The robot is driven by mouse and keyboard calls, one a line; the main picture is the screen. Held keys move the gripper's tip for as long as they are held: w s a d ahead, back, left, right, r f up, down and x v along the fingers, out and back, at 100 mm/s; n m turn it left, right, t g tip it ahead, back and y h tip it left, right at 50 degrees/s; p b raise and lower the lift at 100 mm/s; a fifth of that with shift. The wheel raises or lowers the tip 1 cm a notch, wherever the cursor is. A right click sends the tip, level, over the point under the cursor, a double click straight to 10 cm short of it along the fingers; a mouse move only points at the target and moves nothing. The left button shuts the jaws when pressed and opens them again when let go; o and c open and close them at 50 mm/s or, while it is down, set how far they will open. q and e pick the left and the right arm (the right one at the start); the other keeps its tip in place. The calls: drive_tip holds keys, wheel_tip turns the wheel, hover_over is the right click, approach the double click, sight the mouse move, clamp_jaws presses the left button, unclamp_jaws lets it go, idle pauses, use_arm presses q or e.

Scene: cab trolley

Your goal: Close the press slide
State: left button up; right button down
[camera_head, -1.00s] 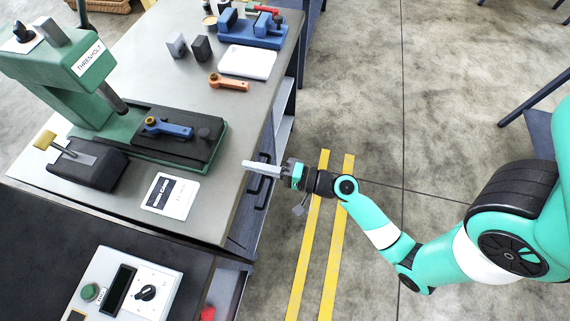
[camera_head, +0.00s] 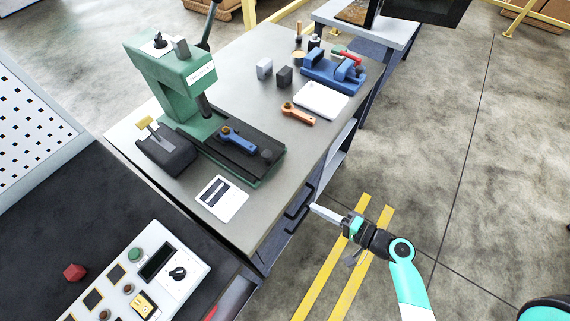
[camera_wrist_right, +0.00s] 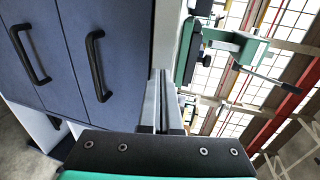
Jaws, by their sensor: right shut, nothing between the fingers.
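The green press (camera_head: 176,84) stands on the grey bench, and it also shows in the right wrist view (camera_wrist_right: 238,44). Its dark slide (camera_head: 240,150) sticks out of the frame toward the bench's right edge, with a round black knob (camera_head: 267,154) near its outer end. A blue part with a brass-coloured ring (camera_head: 238,138) lies on the slide. My right gripper (camera_head: 316,209) is shut and empty, beside the bench's right edge and apart from the slide. Its fingers show together in the right wrist view (camera_wrist_right: 161,102). My left gripper is not in view.
A white card (camera_head: 221,198) lies in front of the press. An orange part (camera_head: 298,114), a white pad (camera_head: 321,100) and a blue vise (camera_head: 335,73) are farther back. A control panel (camera_head: 145,275) is at the front. Drawer handles (camera_wrist_right: 98,66) are near my gripper.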

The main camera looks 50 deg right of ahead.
wheel_tip(320, 180, up, 8)
drive_tip(key=w+d+p, duration=0.1)
drive_tip(key=p, duration=0.6)
approach(270, 168)
drive_tip(key=shift+g, duration=0.3)
drive_tip(key=x, duration=0.5)
drive_tip(key=shift+w+f+b, duration=0.15)
drive_tip(key=shift+b, duration=0.25)
drive_tip(key=shift+w, duration=0.65)
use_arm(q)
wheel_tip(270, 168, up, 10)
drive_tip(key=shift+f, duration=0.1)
